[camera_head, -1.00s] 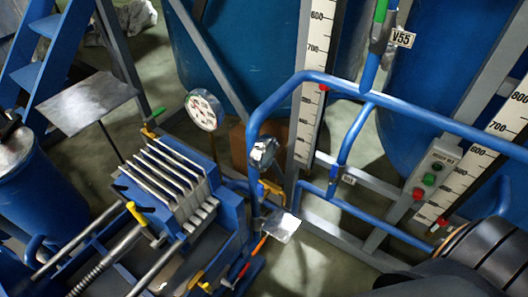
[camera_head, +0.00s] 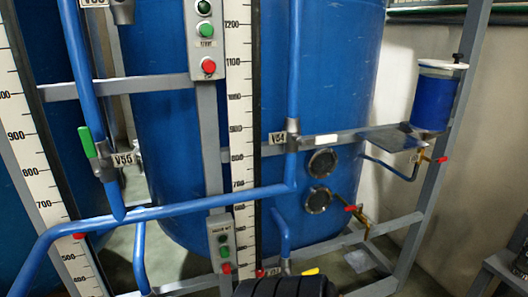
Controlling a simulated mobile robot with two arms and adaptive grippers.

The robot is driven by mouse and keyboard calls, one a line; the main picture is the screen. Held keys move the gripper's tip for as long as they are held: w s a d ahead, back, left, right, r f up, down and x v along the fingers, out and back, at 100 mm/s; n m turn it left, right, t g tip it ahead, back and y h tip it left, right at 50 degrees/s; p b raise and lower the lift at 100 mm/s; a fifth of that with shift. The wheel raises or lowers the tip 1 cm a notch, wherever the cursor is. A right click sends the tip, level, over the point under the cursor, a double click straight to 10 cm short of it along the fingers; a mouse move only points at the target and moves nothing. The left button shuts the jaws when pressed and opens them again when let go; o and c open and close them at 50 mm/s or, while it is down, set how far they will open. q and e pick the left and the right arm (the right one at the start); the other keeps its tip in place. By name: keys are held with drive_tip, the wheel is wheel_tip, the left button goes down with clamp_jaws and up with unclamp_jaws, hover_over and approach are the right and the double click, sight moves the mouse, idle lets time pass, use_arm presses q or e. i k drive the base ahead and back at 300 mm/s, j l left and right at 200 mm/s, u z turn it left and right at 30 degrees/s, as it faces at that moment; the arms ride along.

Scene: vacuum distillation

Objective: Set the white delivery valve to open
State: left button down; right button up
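A valve with a white bar-like handle (camera_head: 326,139) sits on the vertical blue pipe (camera_head: 294,60) in front of the large blue tank. The handle points sideways to the right, across the pipe. A tag beside it seems to read V54 (camera_head: 277,138). To the left, the valve tagged V55 (camera_head: 124,159) has a green handle (camera_head: 87,142) that runs roughly along its pipe. Neither of my grippers shows in the head view.
Blue pipes (camera_head: 190,206) cross in front of the tank (camera_head: 340,70). Button boxes (camera_head: 207,40) and white level scales (camera_head: 240,110) stand left of the white-handled valve. A blue container (camera_head: 434,98) stands on a shelf at right. A dark ribbed cylinder (camera_head: 285,288) is at the bottom edge.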

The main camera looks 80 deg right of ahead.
sight(326, 139)
drive_tip(key=z, duration=2.9)
